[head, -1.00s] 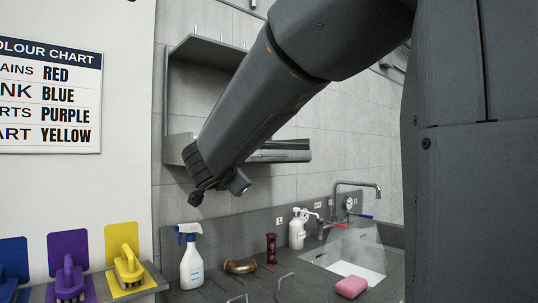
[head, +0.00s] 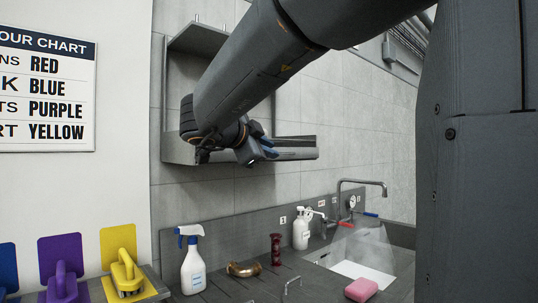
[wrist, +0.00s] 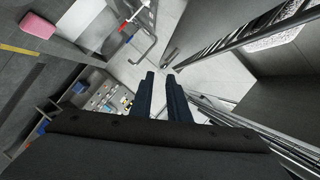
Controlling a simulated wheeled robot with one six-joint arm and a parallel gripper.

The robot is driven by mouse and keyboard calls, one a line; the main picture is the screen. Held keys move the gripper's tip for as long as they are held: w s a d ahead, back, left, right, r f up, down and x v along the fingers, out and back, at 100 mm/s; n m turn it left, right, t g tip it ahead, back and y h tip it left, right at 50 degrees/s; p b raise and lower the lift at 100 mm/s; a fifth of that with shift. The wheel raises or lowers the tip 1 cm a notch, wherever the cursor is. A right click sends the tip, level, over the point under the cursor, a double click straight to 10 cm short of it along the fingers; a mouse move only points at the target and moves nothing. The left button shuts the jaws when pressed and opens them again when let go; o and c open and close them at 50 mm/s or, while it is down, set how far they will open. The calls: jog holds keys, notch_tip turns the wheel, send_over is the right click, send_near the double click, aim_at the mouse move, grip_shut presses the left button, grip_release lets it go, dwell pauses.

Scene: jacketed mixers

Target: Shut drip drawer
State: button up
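My gripper (head: 262,148) hangs at the end of the dark arm, in front of the wall shelf unit in the head view. In the wrist view its two dark fingers (wrist: 160,74) point away from me, nearly parallel, with a narrow gap and nothing held between them. No part is clearly recognisable as the drip drawer. A grey metal tray-like part (head: 297,142) sticks out low on the shelf unit, partly hidden by the gripper. Long metal edges (wrist: 245,35) run along the right of the wrist view; I cannot tell whether they belong to the drawer.
Below are a spray bottle (head: 193,265), a brass elbow (head: 243,269), a dark red fitting (head: 276,249), a white pump bottle (head: 300,232), a pink block (head: 361,290) and a tap (head: 362,183). Yellow (head: 121,275) and purple (head: 62,283) brushes stand at left.

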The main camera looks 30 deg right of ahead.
aim_at(281, 153)
jog(key=p+x, duration=0.1)
jog(key=x, duration=0.7)
grip_shut()
dwell(1.6)
